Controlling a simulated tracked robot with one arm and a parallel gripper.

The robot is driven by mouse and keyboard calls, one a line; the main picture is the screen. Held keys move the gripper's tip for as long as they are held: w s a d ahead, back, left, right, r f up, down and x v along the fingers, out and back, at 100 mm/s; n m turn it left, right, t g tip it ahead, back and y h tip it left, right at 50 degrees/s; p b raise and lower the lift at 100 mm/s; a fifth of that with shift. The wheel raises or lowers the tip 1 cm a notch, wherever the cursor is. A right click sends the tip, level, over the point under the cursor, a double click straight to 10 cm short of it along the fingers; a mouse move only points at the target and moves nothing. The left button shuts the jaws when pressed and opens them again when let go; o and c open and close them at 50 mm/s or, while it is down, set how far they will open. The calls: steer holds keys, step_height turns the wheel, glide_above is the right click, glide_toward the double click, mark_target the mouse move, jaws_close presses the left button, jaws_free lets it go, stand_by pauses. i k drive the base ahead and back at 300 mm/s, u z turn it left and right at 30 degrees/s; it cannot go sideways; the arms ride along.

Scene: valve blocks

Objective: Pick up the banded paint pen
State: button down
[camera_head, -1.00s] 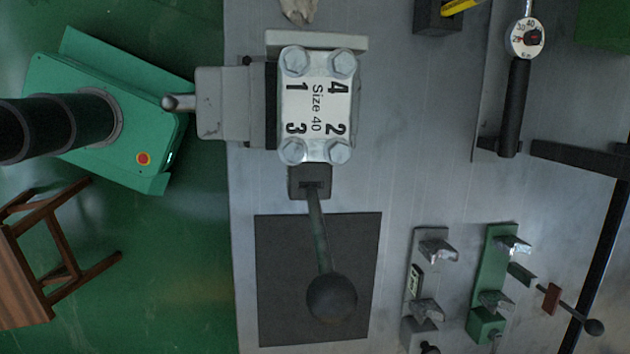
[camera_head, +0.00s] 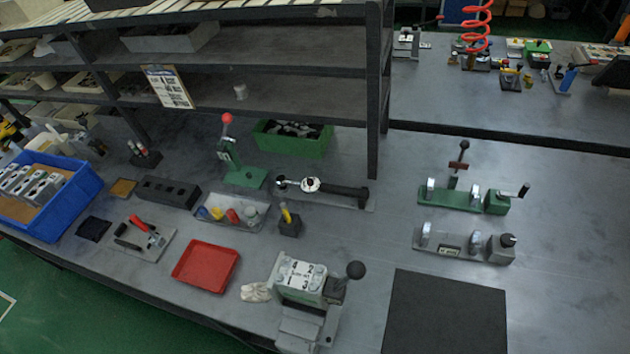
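A small yellow pen-like item (camera_head: 286,213) stands slightly tilted in a dark square holder (camera_head: 290,229), near the middle of the bench. It looks like the paint pen, but it is too small to make out any bands. Its lower part is hidden inside the holder. My gripper does not show in this view.
A tray of colored items (camera_head: 230,212) lies left of the holder, and a torque wrench (camera_head: 325,188) lies behind it. A valve block (camera_head: 302,278) with a ball lever, a crumpled rag (camera_head: 256,292) and a red tray (camera_head: 206,266) are in front. A shelf rack (camera_head: 240,98) stands behind.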

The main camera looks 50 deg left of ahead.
mark_target(284, 207)
steer(key=u, duration=0.75)
steer(key=k, duration=0.7)
